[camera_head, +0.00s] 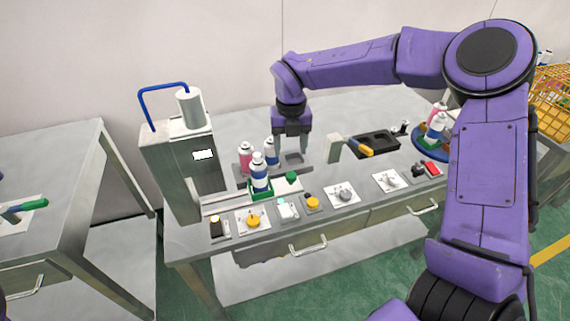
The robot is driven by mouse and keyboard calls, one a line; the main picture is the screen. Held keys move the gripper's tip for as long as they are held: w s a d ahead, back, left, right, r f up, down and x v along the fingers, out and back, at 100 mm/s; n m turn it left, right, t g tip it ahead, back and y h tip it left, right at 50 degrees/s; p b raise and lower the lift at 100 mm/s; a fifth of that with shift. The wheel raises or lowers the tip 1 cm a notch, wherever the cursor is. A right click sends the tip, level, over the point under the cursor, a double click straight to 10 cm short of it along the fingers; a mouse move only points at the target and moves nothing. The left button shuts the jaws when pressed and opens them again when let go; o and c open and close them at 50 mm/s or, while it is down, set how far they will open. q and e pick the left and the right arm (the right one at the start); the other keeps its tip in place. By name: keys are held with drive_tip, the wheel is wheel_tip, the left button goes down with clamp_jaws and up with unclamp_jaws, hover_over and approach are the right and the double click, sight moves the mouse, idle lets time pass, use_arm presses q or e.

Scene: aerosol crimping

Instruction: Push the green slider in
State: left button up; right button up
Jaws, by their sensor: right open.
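The green slider (257,195) sits on the bench in front of the crimping machine (172,160). A blue-and-white aerosol can (260,180) stands upright in it. A green knob (291,176) shows just right of the slider. My right gripper (292,151) is open and points down, behind and to the right of the slider and apart from it. No object shows between its fingers. My left gripper is out of view.
A pink can (245,157) and a blue can (271,150) stand behind the slider. Several knobs and switches line the bench's front edge (345,193). A black tray (374,143) and a light block (334,148) lie to the right. A blue round tray (428,150) holds cans.

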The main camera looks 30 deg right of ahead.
sight(291, 174)
drive_tip(key=f, duration=0.6)
drive_tip(key=f+p, duration=0.1)
drive_tip(key=f, duration=0.2)
drive_tip(key=shift+s+f, duration=0.15)
drive_tip(key=shift+s, duration=0.1)
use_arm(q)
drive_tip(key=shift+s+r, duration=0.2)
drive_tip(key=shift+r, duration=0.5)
